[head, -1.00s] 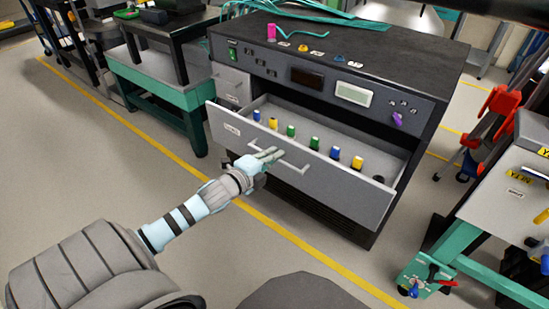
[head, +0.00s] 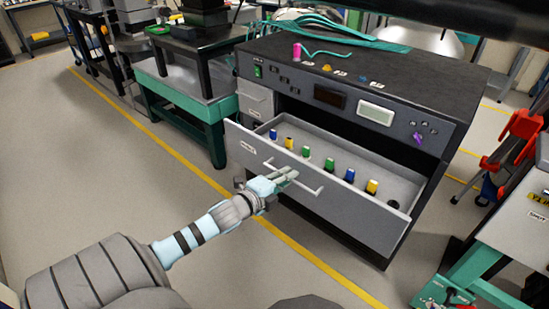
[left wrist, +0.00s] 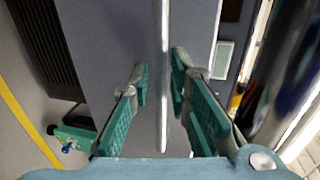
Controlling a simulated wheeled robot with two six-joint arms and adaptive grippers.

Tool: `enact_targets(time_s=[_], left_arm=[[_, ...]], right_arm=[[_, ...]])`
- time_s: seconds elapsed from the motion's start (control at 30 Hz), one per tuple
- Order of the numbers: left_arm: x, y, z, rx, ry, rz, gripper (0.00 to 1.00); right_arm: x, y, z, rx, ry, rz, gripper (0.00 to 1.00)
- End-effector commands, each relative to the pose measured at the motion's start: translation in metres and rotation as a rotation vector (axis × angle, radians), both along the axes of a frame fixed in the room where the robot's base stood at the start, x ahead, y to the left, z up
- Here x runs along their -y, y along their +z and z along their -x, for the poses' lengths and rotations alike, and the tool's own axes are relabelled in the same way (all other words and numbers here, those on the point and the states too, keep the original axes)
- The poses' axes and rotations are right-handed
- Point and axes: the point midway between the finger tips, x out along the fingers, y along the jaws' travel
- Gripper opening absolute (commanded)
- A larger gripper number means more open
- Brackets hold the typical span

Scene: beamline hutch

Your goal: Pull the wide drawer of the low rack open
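The low rack's wide drawer (head: 330,204) is pulled part-way out in the head view, its inside showing. A pale bar handle (head: 308,191) runs across its grey front. It also shows in the left wrist view as a pale upright bar (left wrist: 162,40). My left gripper (head: 286,176) is at the left part of this handle. In the left wrist view its green-padded fingers (left wrist: 160,82) lie on either side of the bar, close against it; exact contact is hard to make out. My right gripper is not in view.
Several coloured small pieces (head: 330,165) stand in the drawer. The low rack (head: 440,85) has a smaller closed drawer (head: 256,100) at upper left. A green-framed bench (head: 185,95) stands to the left, a cart (head: 505,215) to the right. The floor before the drawer is clear.

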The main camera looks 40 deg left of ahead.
Motion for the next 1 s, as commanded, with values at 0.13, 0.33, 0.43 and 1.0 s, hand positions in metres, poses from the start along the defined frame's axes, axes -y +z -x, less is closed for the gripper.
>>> enact_targets(time_s=[0.13,0.33,0.43,1.0], left_arm=[[0.0,0.003,0.024,-0.005,-0.003,-0.006,0.17],[0.002,0.012,0.066,-0.005,-0.008,-0.009,0.17],[0.001,0.016,0.087,-0.009,-0.006,-0.009,0.17],[0.001,0.023,0.112,0.001,0.0,0.001,0.17]], right_arm=[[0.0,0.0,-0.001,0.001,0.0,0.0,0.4],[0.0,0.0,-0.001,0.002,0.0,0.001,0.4],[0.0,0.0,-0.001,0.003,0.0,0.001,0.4],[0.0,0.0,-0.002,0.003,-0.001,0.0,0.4]])
